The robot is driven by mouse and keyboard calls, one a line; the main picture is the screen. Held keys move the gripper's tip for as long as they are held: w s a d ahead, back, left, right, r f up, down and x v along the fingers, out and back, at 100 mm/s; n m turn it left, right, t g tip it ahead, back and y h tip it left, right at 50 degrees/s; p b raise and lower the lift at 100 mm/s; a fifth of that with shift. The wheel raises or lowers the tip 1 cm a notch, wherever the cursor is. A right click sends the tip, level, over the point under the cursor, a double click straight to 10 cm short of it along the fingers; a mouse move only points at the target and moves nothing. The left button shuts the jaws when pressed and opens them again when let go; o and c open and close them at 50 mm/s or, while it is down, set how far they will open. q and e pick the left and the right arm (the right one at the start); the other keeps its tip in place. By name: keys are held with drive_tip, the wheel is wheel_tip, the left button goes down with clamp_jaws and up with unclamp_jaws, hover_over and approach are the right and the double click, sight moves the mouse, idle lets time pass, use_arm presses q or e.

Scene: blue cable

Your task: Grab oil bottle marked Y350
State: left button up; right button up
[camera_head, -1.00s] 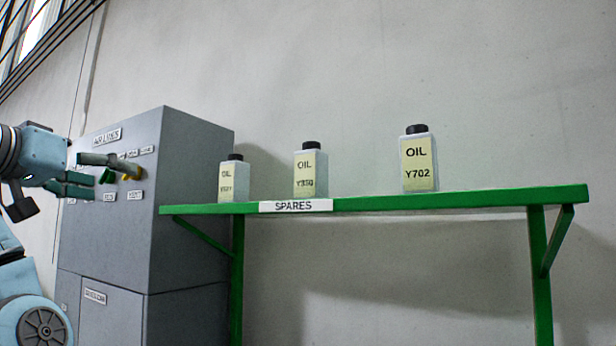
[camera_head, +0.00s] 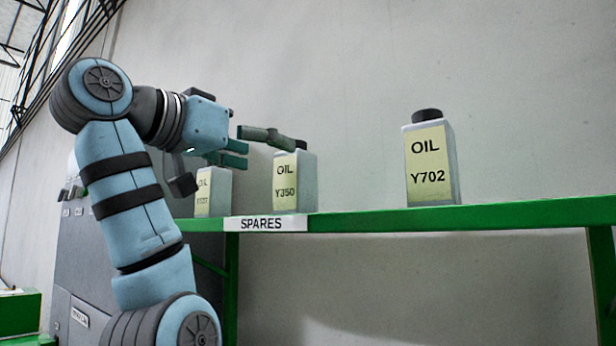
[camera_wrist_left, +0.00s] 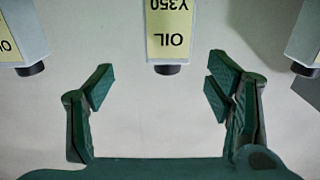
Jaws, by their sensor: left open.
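The oil bottle marked Y350 (camera_head: 294,182) stands upright on the green shelf, a pale bottle with a yellow label and dark cap. In the left wrist view the Y350 bottle (camera_wrist_left: 170,30) appears upside down, centred ahead of the fingers. My left gripper (camera_head: 252,141) is open and empty, at about cap height, just left of the Y350 bottle in the head view; one finger overlaps its cap there. In the wrist view the left gripper (camera_wrist_left: 158,88) has its fingers spread wide, with the bottle apart from them. My right gripper is not in view.
The bottle marked Y702 (camera_head: 431,162) stands farther right on the green shelf (camera_head: 370,222). Another oil bottle (camera_head: 213,192) stands left of Y350, partly behind my gripper. A SPARES sign (camera_head: 266,224) is on the shelf edge. A grey cabinet (camera_head: 85,260) stands at left.

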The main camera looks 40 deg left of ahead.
sight(285, 157)
use_arm(q)
drive_tip(key=w, duration=0.1)
drive_tip(key=w+r, duration=0.1)
drive_tip(key=shift+w+a+p, duration=0.3)
drive_tip(key=shift+a+p, duration=0.05)
drive_tip(key=shift+p, duration=0.05)
drive_tip(key=w, duration=0.2)
drive_tip(key=w+p, duration=0.1)
drive_tip(key=w, duration=0.2)
drive_tip(key=w+p, duration=0.1)
drive_tip(key=w, duration=0.2)
drive_tip(key=shift+a+f, duration=0.25)
drive_tip(key=shift+a, duration=0.05)
drive_tip(key=shift+s, duration=0.2)
drive_tip(key=shift+c, duration=0.5)
drive_tip(key=c, duration=1.5)
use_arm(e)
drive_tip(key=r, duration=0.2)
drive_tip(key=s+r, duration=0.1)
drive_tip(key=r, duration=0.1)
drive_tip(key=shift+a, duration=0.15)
